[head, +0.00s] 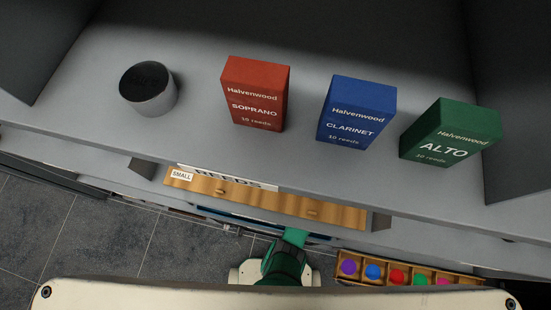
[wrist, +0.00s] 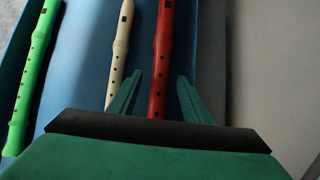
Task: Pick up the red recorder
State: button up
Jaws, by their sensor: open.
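The red recorder (wrist: 162,47) lies lengthwise in a blue tray (wrist: 76,70) in the wrist view. A cream recorder (wrist: 119,45) lies just left of it, and a green recorder (wrist: 32,75) lies farther left. My gripper (wrist: 158,92) is open, with one finger on each side of the red recorder's lower part; the left finger overlaps the cream recorder's lower end in view. I cannot tell how high the fingers are above the tray. The red recorder's near end is hidden behind my gripper.
A grey shelf (head: 200,135) above holds a dark-topped cylinder (head: 149,90) and red (head: 255,93), blue (head: 357,109) and green (head: 450,132) reed boxes. Below are a wooden reeds drawer (head: 265,202) and a compartmented box (head: 405,270) of coloured items. A pale surface (wrist: 270,70) lies right of the tray.

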jog(key=shift+x, duration=1.3)
grip_shut()
jog(key=shift+r, duration=0.1)
